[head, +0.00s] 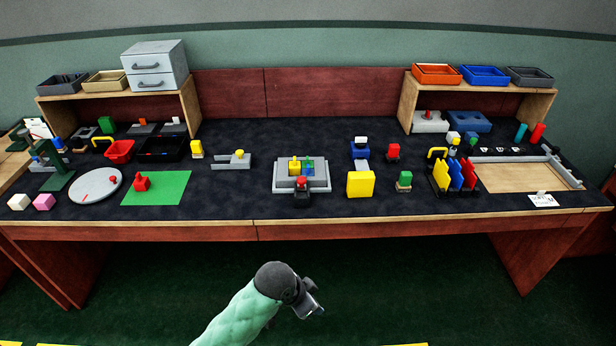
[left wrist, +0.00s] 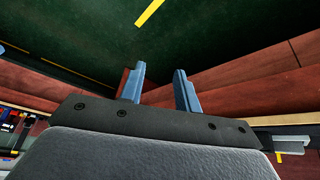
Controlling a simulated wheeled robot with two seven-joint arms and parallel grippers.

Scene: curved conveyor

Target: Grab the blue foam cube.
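Several small blue items are on the dark worktop, and I cannot tell for sure which is the blue foam cube. Another blue block (head: 360,152) with a white top stands right of centre. My left gripper (head: 312,308) is in front of and below the table edge, far from these blocks. In the left wrist view its two fingers (left wrist: 159,88) are apart with nothing between them. My right gripper is not in view.
A yellow block (head: 360,184), a grey stepped base (head: 301,184) and a rack with coloured plates (head: 455,177) stand near the front. Shelves with trays (head: 485,75) rise at both back corners. The back middle of the worktop is clear.

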